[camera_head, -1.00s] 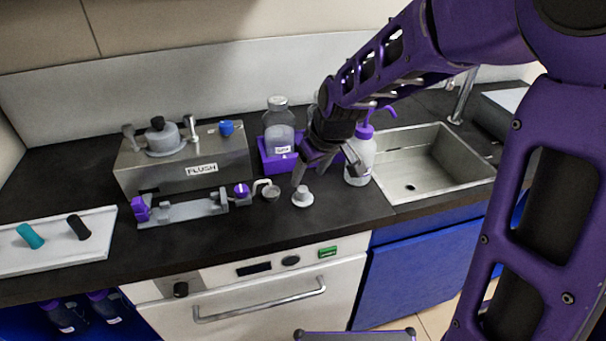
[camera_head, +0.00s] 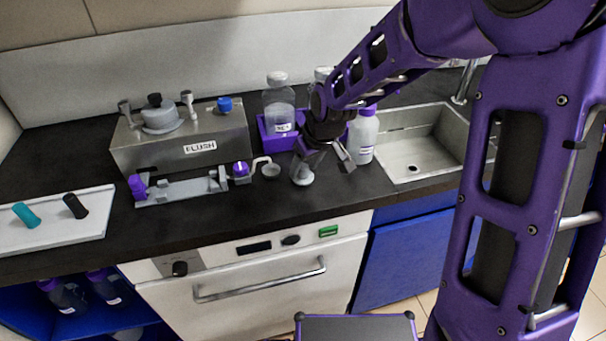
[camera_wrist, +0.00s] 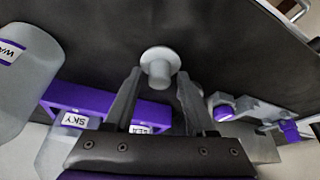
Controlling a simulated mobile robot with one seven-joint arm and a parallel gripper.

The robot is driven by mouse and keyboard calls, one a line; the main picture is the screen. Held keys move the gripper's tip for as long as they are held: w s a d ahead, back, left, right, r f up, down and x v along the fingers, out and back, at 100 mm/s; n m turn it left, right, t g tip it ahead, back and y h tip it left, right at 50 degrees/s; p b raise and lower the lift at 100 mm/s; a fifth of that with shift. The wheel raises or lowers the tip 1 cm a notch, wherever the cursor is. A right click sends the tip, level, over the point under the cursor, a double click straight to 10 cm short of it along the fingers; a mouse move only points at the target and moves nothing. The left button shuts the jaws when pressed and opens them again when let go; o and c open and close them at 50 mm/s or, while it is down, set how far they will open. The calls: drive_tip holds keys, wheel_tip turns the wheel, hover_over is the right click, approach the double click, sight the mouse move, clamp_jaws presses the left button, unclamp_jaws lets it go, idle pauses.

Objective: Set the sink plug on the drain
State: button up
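The sink plug (camera_head: 303,177) is a small pale grey disc with a knob, standing on the dark counter. In the wrist view the plug (camera_wrist: 159,65) lies just beyond and between the fingertips. My gripper (camera_head: 322,165) is open and empty, just above and beside the plug; its two fingers also show in the wrist view (camera_wrist: 160,84). I cannot tell whether a finger touches the plug. The sink (camera_head: 436,180) is a grey basin to the right, with the dark drain hole (camera_head: 413,168) in its floor.
A white bottle (camera_head: 362,138) stands between my gripper and the sink. A purple rack (camera_head: 268,141) with bottles is behind. The counter's front strip is clear.

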clamp_jaws()
